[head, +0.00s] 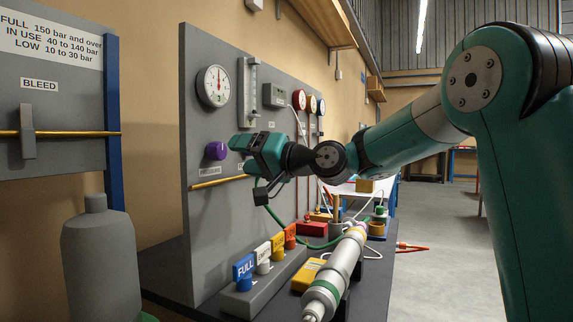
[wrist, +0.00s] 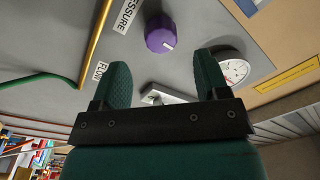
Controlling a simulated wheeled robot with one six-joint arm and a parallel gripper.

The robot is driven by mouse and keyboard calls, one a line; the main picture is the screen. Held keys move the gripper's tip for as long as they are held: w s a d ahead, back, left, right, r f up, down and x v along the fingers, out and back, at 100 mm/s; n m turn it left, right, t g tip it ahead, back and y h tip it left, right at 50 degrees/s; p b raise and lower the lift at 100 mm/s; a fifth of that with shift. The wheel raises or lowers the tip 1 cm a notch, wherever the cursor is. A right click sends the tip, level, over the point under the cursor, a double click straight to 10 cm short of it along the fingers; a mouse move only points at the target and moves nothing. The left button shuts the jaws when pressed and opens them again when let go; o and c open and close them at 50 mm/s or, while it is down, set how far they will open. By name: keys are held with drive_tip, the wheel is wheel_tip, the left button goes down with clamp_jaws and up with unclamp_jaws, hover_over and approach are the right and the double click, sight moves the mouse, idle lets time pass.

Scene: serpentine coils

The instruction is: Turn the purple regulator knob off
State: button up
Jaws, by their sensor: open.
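The purple regulator knob (head: 215,150) sticks out from the grey upright panel, left of my gripper (head: 246,155). In the wrist view the knob (wrist: 160,35) sits beyond the fingertips, roughly centred between them, with a white pointer mark on its face. My gripper (wrist: 163,70) is open, its two green fingers apart and empty. The fingers are apart from the knob, with a gap visible in both views. A PRESSURE label (wrist: 126,14) lies beside the knob in the wrist view.
A round gauge (head: 213,86) and a flow tube (head: 249,92) are above the knob. A brass pipe (head: 218,181) runs below it. A grey block with FULL and other coloured tags (head: 243,268) and a white cylinder (head: 335,272) are on the dark bench. A grey bottle (head: 97,255) stands at left.

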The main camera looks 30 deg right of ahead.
drive_tip(key=b+v, duration=0.1)
drive_tip(key=v, duration=1)
drive_tip(key=s+a+f+n+g+h, duration=0.1)
drive_tip(key=s+a+f+n+g, duration=0.2)
drive_tip(key=s+a+f+g, duration=0.3)
drive_tip(key=s+a+f+n+g+h, duration=0.1)
drive_tip(key=s+a+f+n+g, duration=0.2)
drive_tip(key=a+f, duration=0.6)
drive_tip(key=s+f+n+g+h, duration=0.1)
drive_tip(key=s+f+g+h, duration=0.2)
drive_tip(key=s+f, duration=0.35)
drive_tip(key=s+f+n+g+h, duration=0.2)
drive_tip(key=s+f+g, duration=0.1)
drive_tip(key=s, duration=0.7)
wheel_tip(320, 180, up, 20)
drive_tip(key=p, duration=1.9)
drive_tip(key=shift+w+p, duration=0.3)
drive_tip(key=shift+f, duration=0.1)
